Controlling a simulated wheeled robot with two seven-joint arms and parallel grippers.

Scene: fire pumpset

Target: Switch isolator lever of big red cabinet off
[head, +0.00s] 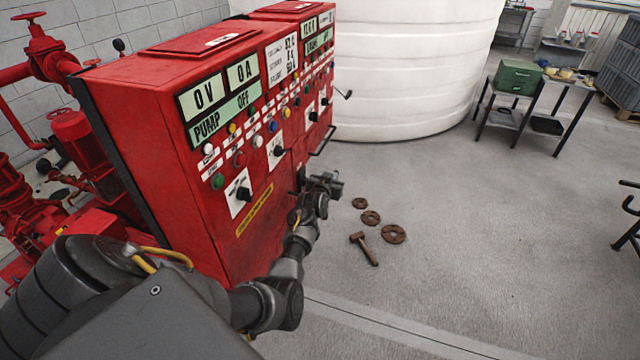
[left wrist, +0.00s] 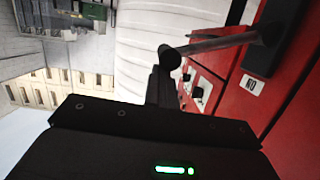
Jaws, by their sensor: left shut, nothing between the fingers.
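The big red cabinet (head: 225,130) stands left of centre in the head view, with displays reading 0V, 0A and PUMP OFF. Its isolator lever (head: 324,140) is a thin dark handle sticking out from the right part of its front. In the left wrist view the lever (left wrist: 215,43) is a grey bar running from a dark base to a round black knob, with an ON label (left wrist: 251,84) by the base. My left gripper (head: 333,184) is shut and empty, below the lever in the head view. In the wrist view its fingers (left wrist: 160,86) appear close to the knob; contact cannot be told.
Another red cabinet (head: 317,50) stands beyond, with its own handle. Red pump pipework (head: 45,50) is at the left and a white tank (head: 415,70) behind. A hammer (head: 364,248) and rusty flanges (head: 393,234) lie on the floor. The floor at right is mostly clear.

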